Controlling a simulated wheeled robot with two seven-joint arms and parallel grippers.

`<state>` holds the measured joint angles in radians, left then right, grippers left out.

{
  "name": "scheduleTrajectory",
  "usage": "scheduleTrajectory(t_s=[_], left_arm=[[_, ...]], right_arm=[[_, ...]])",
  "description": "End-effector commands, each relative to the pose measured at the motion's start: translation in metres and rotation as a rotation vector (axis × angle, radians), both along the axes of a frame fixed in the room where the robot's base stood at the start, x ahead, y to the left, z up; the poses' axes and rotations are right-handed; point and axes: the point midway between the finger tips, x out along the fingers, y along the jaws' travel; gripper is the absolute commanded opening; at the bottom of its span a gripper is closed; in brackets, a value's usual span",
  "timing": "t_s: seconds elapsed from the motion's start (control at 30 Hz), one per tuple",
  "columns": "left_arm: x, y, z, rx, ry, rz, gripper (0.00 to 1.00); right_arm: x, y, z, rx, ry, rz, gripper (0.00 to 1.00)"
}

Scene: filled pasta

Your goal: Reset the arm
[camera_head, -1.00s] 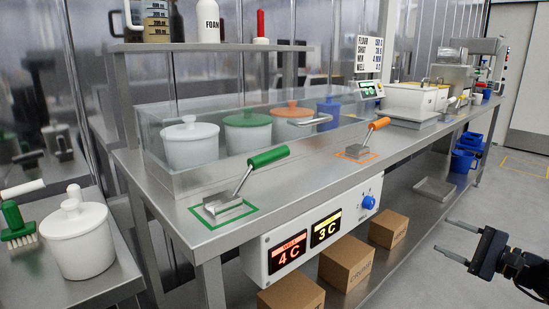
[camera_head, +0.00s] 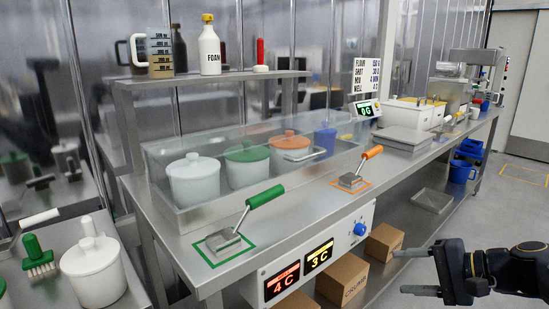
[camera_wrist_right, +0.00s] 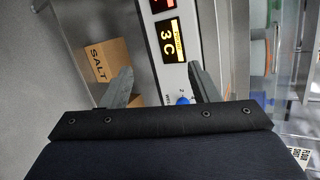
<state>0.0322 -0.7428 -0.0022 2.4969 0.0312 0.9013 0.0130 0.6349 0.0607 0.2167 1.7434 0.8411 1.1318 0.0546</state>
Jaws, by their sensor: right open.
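My right gripper (camera_head: 418,272) is at the lower right of the head view, in front of the steel counter (camera_head: 330,208) and clear of it. Its two fingers are spread apart with nothing between them. In the right wrist view the open fingers (camera_wrist_right: 160,88) point toward the counter's front panel, with the yellow 3 C display (camera_wrist_right: 168,38) and the blue knob (camera_wrist_right: 183,100) beyond them. My left gripper does not show in the head view.
A green-handled scoop (camera_head: 224,241) and an orange-handled scoop (camera_head: 352,181) rest on marked squares on the counter. Lidded pots (camera_head: 194,184) stand behind a clear guard. Cardboard boxes (camera_head: 343,279) sit on the lower shelf.

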Motion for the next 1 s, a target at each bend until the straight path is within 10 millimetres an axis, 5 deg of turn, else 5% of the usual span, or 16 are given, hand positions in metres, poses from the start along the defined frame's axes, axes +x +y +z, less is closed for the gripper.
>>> scheduleTrajectory(t_s=[0.03, 0.1, 0.3, 0.4, 0.6, 1.0], left_arm=[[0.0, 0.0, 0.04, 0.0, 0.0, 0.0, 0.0], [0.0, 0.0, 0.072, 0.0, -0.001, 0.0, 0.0], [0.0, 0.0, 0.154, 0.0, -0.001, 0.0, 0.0], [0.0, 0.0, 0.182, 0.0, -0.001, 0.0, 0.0], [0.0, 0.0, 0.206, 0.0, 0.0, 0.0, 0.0], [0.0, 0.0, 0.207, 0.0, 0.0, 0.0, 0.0]], right_arm=[[-0.024, 0.02, 0.04, -0.09, -0.007, 0.047, 0.55], [-0.06, 0.04, 0.064, -0.228, -0.014, 0.111, 0.55], [-0.161, 0.066, 0.106, -0.596, -0.097, 0.273, 0.55], [-0.195, 0.068, 0.113, -0.73, -0.154, 0.333, 0.55], [-0.226, 0.067, 0.111, -0.868, -0.23, 0.399, 0.55], [-0.228, 0.067, 0.108, -0.884, -0.239, 0.405, 0.55]])
